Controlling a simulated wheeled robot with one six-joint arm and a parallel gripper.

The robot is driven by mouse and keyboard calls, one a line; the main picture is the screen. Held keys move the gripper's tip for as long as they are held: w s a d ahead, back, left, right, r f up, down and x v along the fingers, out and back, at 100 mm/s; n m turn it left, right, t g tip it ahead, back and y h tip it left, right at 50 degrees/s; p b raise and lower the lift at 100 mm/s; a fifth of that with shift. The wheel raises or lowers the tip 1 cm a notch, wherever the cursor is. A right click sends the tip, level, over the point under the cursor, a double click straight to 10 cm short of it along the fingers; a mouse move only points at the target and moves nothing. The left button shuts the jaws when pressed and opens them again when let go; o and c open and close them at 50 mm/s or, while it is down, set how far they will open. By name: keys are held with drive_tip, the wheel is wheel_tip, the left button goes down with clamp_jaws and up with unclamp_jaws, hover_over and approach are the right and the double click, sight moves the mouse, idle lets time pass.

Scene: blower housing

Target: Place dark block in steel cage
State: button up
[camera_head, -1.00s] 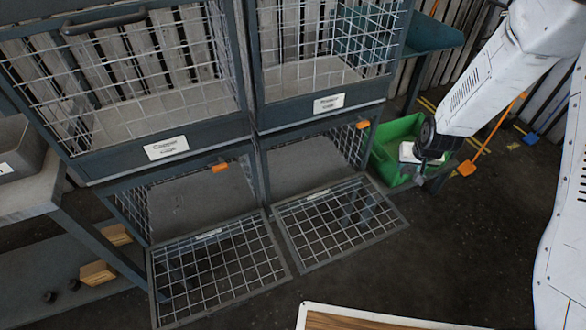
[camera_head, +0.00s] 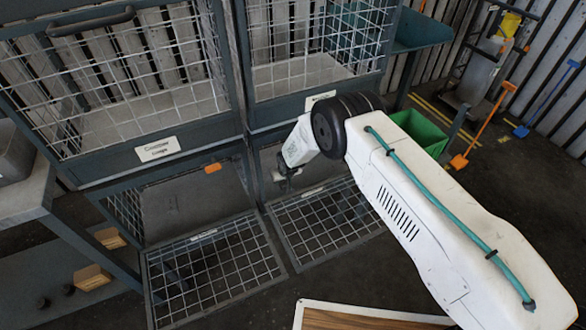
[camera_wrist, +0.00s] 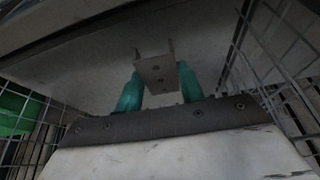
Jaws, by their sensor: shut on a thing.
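My gripper (camera_head: 287,184) is at the open front of the lower right cage (camera_head: 327,216), above its lowered mesh door. In the wrist view its teal fingers (camera_wrist: 158,82) are shut on a greyish piece (camera_wrist: 157,72) with small dark holes and upright edges. I cannot tell if this is the dark block. Plain grey panel fills the wrist view behind it, with wire mesh at both sides. The lower left cage (camera_head: 215,262) also has its mesh door down. The lower cages' labels are too small to read, so I cannot tell which is the steel cage.
Two upper mesh cages with labelled fronts (camera_head: 158,148) stand above. A green bin (camera_head: 420,132) is right of the cages, partly behind my arm. A grey bench (camera_head: 30,185) stands at left. A wood-topped surface with a white rim (camera_head: 370,318) is at the bottom edge. An orange-handled tool (camera_head: 485,122) leans at right.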

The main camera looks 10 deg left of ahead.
drive_tip(key=shift+s+a+f, duration=0.3)
drive_tip(key=shift+a+f, duration=0.35)
drive_tip(key=shift+a, duration=0.2)
hover_over(314, 175)
drive_tip(key=s, duration=0.2)
drive_tip(key=f, duration=0.2)
drive_tip(key=d+f, duration=0.1)
drive_tip(key=shift+w, duration=0.25)
drive_tip(key=shift+f, duration=0.3)
drive_tip(key=shift+f, duration=0.15)
drive_tip(key=o, duration=1.1)
